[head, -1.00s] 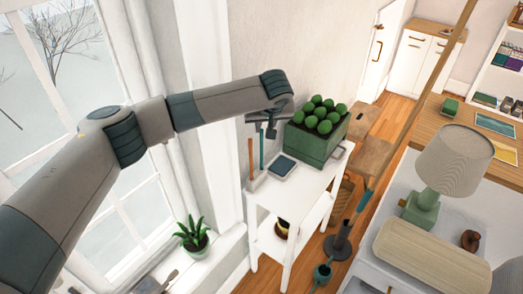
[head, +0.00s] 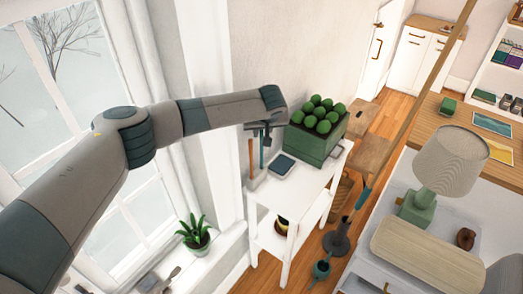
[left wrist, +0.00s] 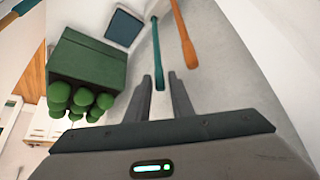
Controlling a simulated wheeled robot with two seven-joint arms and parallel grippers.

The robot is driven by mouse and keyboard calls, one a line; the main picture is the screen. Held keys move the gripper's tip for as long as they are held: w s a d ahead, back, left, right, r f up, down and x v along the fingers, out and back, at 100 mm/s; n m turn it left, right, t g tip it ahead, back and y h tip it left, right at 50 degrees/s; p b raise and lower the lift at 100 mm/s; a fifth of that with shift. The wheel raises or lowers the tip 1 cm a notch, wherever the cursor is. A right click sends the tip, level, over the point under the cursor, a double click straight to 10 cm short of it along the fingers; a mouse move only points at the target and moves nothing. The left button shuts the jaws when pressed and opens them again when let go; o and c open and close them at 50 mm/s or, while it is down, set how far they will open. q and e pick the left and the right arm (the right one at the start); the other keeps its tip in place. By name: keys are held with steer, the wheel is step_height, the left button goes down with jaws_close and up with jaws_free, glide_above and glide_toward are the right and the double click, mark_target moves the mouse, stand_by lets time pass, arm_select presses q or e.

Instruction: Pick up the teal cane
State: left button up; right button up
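The teal cane (head: 262,156) stands upright on the white side table, beside an orange-brown cane (head: 251,158). My left gripper (head: 263,130) is at the top of the teal cane, with its fingers pointing down. In the left wrist view the two fingers (left wrist: 160,80) are apart, and the end of the teal cane (left wrist: 156,45) shows between them. I cannot tell whether either finger touches it. The orange-brown cane (left wrist: 186,45) is outside the fingers, to the right. My right gripper is in neither view.
A green box (head: 314,145) of round green things stands close by on the white table (head: 290,195), next to a dark tablet-like item (head: 282,167). The wall and window are near on the left. A lamp (head: 451,160) stands at the right.

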arm_select(q)
steer(key=shift+w+f, duration=0.25)
steer(key=shift+f, duration=0.15)
jaws_close()
steer(key=shift+r, duration=0.2)
